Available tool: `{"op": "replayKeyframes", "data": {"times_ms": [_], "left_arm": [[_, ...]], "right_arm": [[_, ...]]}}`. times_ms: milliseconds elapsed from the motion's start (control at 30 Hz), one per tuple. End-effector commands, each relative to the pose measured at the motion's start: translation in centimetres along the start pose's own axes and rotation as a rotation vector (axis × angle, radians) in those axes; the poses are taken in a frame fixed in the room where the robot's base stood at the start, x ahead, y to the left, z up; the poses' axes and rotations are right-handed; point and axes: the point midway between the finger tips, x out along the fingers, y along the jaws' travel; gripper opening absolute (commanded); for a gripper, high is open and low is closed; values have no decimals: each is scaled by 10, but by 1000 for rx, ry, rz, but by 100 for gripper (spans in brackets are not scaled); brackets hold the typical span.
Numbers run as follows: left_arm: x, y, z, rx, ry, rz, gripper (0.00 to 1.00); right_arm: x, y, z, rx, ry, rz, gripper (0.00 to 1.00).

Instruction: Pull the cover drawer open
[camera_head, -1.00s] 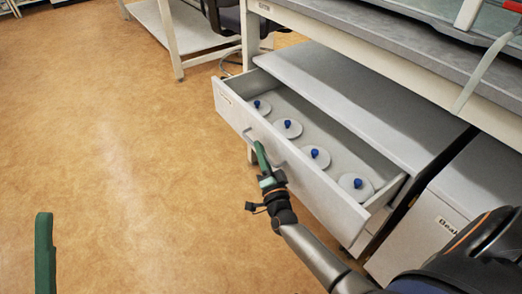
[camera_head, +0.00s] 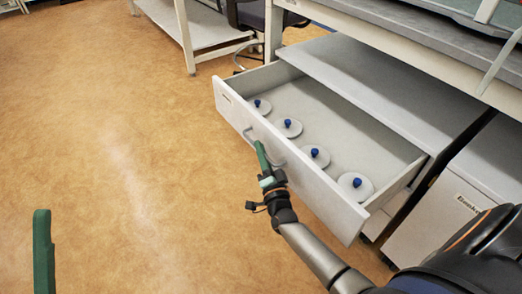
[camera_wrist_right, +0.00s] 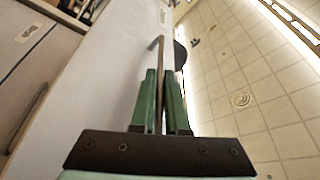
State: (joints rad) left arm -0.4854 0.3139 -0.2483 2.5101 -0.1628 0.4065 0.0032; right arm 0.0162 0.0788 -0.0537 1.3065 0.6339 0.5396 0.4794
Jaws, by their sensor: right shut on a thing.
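The cover drawer (camera_head: 318,187) stands pulled out from the cabinet under the bench. Several round white covers (camera_head: 288,128) with blue knobs lie in a row along its front, with bare drawer floor behind them. My right gripper (camera_head: 262,155) is at the drawer front, shut on the drawer's bar handle (camera_head: 278,161). In the right wrist view both green fingers (camera_wrist_right: 164,100) close around the handle (camera_wrist_right: 158,58). Of my left gripper, only a green finger (camera_head: 43,250) shows at the lower left, away from the drawer; its opening cannot be seen.
A second labelled cabinet (camera_head: 440,215) stands right of the drawer. The bench top (camera_head: 415,40) overhangs the cabinets. A white table (camera_head: 205,32) and a dark chair (camera_head: 250,14) stand behind. The floor in front and to the left is clear.

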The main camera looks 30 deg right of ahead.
Motion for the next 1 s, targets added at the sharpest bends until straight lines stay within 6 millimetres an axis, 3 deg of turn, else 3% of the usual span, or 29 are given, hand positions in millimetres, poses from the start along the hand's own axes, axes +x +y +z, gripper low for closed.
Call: {"op": "replayKeyframes", "data": {"times_ms": [500,533,767,1000], "left_arm": [[0,0,0,-1,1,-1,49],[0,0,0,-1,1,-1,49],[0,0,0,-1,1,-1,49],[0,0,0,-1,1,-1,49]], "right_arm": [[-1,1,1,-1,-1,2,0],[-1,1,0,-1,-1,2,15],[0,1,0,-1,-1,1,40],[0,0,0,-1,0,1,42]]}}
